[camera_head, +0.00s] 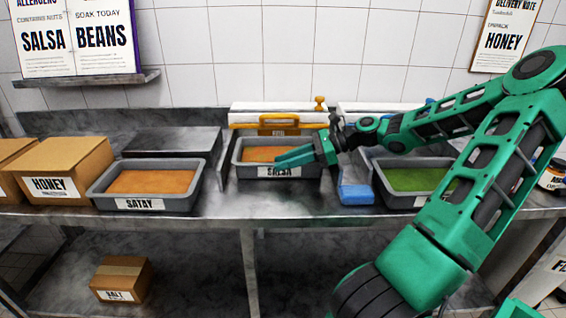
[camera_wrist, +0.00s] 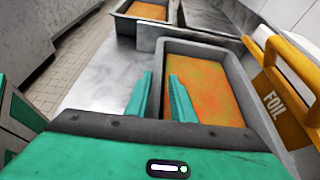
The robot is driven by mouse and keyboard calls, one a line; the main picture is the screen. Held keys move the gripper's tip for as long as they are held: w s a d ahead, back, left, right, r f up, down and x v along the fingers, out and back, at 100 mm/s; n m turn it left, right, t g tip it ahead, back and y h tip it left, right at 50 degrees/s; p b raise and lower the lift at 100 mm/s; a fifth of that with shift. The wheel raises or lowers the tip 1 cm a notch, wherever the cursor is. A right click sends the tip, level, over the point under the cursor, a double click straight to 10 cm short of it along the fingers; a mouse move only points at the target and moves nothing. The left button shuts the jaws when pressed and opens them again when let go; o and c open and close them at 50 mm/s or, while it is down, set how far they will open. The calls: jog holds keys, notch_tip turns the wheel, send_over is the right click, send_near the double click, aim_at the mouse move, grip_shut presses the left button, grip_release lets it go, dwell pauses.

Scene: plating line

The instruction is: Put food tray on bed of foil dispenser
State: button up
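A grey food tray labelled SALSA (camera_head: 246,171), filled with orange food, stands mid-bench. It also shows in the wrist view (camera_wrist: 200,48). The foil dispenser (camera_head: 290,107) is right behind it, with a yellow handle and a FOIL label that shows in the wrist view (camera_wrist: 272,100). I cannot tell whether the tray rests on the dispenser's bed or in front of it. My gripper (camera_head: 282,158) reaches in from the right over the tray's front side. In the wrist view its two fingers (camera_wrist: 160,84) are apart, near the tray's front wall, with nothing clearly gripped.
A SATAY tray (camera_head: 105,202) stands to the left, also in the wrist view (camera_wrist: 124,10). A tray of green food (camera_head: 392,201) stands to the right behind my arm. HONEY boxes (camera_head: 82,160) fill the left end.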

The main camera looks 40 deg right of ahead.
jog(key=v, duration=1.2)
jog(key=shift+s, duration=0.1)
